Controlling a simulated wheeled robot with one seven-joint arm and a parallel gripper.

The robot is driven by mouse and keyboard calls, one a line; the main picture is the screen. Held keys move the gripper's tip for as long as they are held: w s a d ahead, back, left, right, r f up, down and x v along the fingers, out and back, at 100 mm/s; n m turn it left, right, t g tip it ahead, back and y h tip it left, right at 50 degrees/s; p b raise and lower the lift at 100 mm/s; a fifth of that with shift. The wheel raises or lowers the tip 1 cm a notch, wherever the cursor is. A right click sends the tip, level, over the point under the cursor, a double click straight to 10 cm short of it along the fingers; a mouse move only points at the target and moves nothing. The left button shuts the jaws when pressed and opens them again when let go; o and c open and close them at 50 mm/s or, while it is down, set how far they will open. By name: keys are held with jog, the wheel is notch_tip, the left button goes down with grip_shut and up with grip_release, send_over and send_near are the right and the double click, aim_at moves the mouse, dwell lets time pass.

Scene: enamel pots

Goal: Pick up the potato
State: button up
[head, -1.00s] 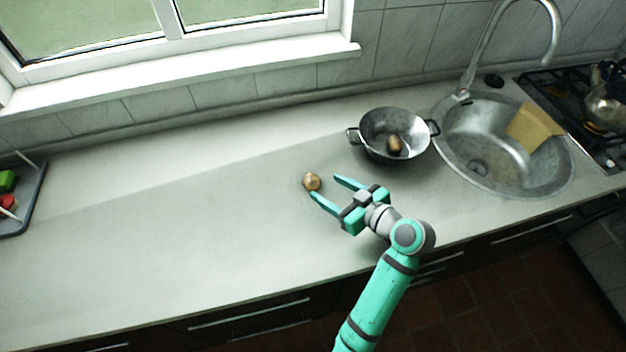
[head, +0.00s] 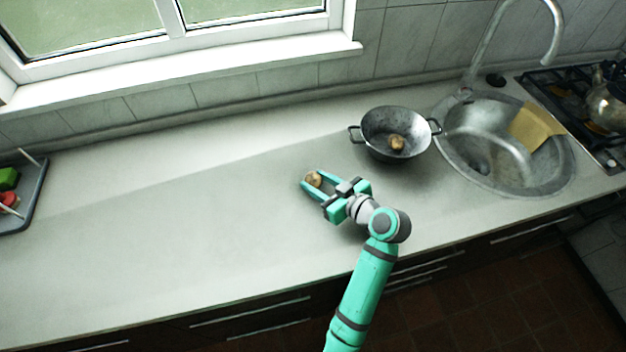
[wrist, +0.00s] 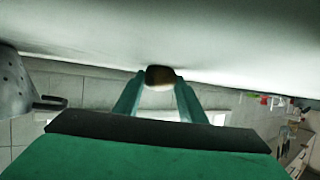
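The small brown potato (head: 314,179) is at the middle of the grey countertop, between the fingertips of my gripper (head: 312,179). In the wrist view, the potato (wrist: 159,76) sits between the two teal fingertips (wrist: 159,80), which touch it on both sides, so my gripper is shut on it. It appears to be at counter level; I cannot tell whether it is lifted. Its sides are partly hidden by the fingers. Another brown, potato-like item (head: 397,143) lies inside the grey two-handled pot (head: 375,122).
The pot stands right of and behind my gripper, and its perforated wall (wrist: 12,90) shows in the wrist view. Beyond it are a sink (head: 460,150) with a yellow cloth (head: 535,125) and a stove. A dark tray (head: 35,195) is at the far left.

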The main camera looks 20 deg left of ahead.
aim_at(317, 183)
jog(key=shift+r, duration=0.1)
jog(key=shift+r, duration=0.55)
notch_tip(317, 183, up, 2)
jog(key=shift+r, duration=0.15)
jog(key=s+d+r, duration=0.4)
jog(key=s+r, duration=0.5)
jog(key=s, duration=0.4)
jog(key=shift+s+r, duration=0.2)
jog(key=shift+r, duration=0.05)
